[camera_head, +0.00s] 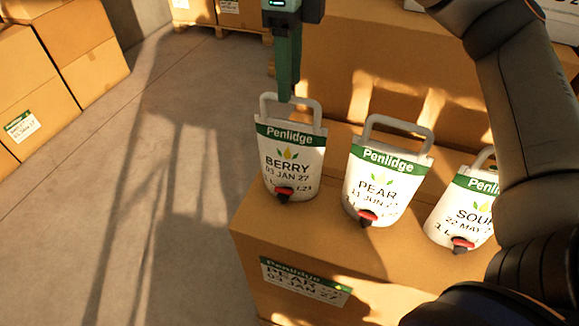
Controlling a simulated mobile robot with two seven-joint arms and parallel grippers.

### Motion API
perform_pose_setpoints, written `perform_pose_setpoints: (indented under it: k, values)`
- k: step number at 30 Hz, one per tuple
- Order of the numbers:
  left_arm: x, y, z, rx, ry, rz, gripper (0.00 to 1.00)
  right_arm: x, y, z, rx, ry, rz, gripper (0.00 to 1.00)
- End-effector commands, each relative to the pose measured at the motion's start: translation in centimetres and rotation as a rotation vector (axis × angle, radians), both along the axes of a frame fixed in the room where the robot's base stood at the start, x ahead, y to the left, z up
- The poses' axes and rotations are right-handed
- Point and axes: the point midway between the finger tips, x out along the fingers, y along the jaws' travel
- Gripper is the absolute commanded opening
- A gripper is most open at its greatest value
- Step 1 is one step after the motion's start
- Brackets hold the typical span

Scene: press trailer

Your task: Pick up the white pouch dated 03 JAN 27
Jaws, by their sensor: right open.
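The white pouch marked BERRY (290,160) stands upright on a cardboard box at centre. My left gripper is not in view.
The supporting box (255,248) has a PEAR label dated JAN 27. A taller box (340,50) stands close behind the pouches. More boxes (30,80) stand at the left. The concrete floor (130,180) between is clear.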

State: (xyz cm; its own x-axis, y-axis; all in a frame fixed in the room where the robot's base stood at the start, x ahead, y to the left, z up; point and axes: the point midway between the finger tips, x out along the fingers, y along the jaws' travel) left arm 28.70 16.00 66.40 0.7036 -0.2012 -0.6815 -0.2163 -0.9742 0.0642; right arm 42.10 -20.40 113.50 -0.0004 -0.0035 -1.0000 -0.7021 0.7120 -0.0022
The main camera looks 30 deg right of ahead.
Motion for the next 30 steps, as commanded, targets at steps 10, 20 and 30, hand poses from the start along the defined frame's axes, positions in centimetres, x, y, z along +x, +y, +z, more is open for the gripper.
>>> perform_pose_setpoints:
  k: [10, 20, 30]
  values:
    - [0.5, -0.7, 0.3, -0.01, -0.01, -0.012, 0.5, 0.0, 0.0, -3.5, 0.002, 0.001, 0.0, 0.45]
    - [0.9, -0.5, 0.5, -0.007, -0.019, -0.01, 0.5, 0.1, -0.2, -7.8, 0.002, 0.001, 0.001, 0.45]
    - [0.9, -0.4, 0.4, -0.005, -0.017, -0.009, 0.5, 0.1, -0.2, -8.0, 0.004, -0.001, 0.001, 0.36]
